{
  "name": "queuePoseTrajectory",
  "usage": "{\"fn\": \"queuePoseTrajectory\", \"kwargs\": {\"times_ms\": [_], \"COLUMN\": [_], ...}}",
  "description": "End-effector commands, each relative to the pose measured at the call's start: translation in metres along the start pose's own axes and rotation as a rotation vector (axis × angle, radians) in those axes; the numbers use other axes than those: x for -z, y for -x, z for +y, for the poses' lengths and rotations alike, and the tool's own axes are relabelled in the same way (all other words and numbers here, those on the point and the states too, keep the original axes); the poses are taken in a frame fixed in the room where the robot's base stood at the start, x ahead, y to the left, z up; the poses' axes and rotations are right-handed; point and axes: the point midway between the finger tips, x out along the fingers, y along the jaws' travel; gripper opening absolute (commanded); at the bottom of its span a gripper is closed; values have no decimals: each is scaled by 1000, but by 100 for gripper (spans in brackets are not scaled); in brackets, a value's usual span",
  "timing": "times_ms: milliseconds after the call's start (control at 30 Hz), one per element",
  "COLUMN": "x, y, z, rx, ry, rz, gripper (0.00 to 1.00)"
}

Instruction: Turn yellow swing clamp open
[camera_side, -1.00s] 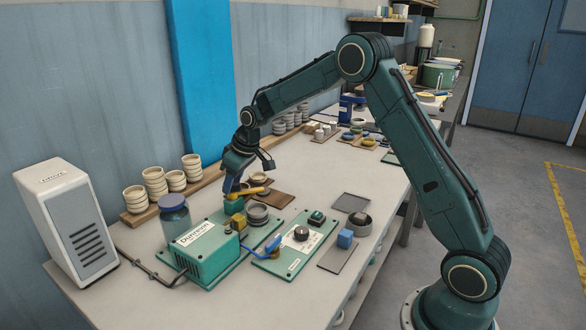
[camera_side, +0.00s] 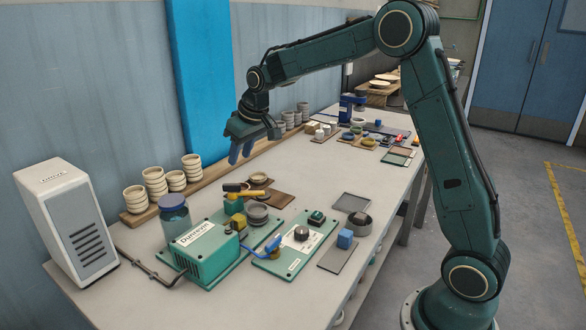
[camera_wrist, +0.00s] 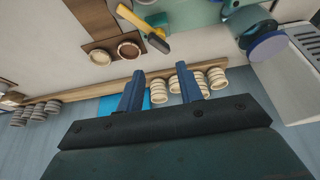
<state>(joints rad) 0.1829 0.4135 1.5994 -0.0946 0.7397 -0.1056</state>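The yellow swing clamp (camera_side: 250,193) is a yellow bar with a dark end, on a green post of the green machine base (camera_side: 213,272). It points right in the side view. It also shows at the top of the wrist view (camera_wrist: 135,16). A grey round part (camera_side: 258,212) sits beside it on the base. My gripper (camera_side: 240,154) hangs above and behind the clamp, apart from it. Its two blue fingers are spread with nothing between them, as the wrist view (camera_wrist: 160,76) shows.
Stacked cream rings (camera_side: 154,182) stand on a wooden board along the wall. A brown board (camera_side: 275,199) with round pieces lies behind the clamp.

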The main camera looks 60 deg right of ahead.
Motion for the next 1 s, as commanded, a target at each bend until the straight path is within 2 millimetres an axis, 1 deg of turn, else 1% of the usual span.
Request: {"fn": "queuePoseTrajectory", "kwargs": {"times_ms": [33,100,267,600,1000], "x": [1,1,-1,-26,-59], "y": [8,18,40,73,108], "z": [0,0,-1,-16,-32], "rx": [-1,-1,-1,-2,-5], "ry": [0,0,0,2,3], "rz": [4,3,3,12,24], "gripper": [36,36,36,36,36]}}
